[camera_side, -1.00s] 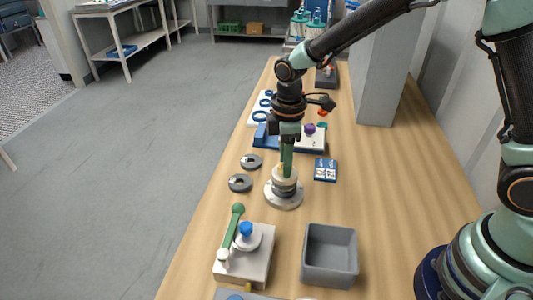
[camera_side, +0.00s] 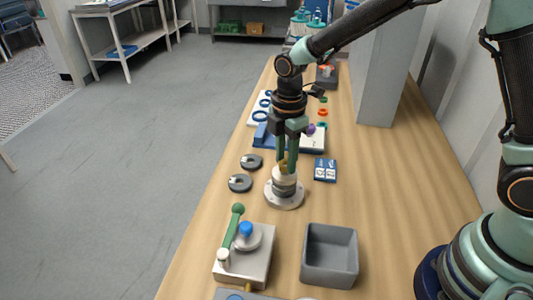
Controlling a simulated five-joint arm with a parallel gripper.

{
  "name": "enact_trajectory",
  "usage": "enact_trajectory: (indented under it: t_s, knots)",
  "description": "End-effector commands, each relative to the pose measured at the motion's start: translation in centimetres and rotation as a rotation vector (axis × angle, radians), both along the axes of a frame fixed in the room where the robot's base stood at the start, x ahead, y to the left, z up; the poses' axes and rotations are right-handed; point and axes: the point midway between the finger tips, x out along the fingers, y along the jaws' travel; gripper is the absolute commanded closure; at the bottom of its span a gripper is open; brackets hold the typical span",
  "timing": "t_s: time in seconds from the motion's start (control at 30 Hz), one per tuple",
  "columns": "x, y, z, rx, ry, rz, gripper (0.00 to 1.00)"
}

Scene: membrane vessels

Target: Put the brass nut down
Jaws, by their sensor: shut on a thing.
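The brass nut (camera_side: 285,166) is a small gold-coloured piece between the fingertips of my gripper (camera_side: 287,168). My gripper points straight down and is shut on the nut, directly over a stacked round vessel (camera_side: 284,190) with pale and dark layers and a wide white base. The fingers partly hide the nut. I cannot tell whether the nut touches the top of the vessel.
Two dark grey rings (camera_side: 240,183) lie left of the vessel, and a small blue block (camera_side: 325,170) with white markings is at its right. In front are a grey open bin (camera_side: 330,255) and a fixture with a green lever (camera_side: 232,227). Bare wood lies at the right.

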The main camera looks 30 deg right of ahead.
Motion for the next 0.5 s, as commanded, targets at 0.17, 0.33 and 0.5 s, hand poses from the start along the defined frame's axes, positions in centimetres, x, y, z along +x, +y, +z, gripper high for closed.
enact_trajectory:
  t_s: [0.17,0.33,0.5]
  knots:
    - [0.0,0.0,1.0,0.000,-0.001,-0.001,1.00]
    - [0.1,0.0,2.0,0.001,-0.002,-0.001,1.00]
    - [0.0,0.0,2.6,0.001,-0.002,0.000,1.00]
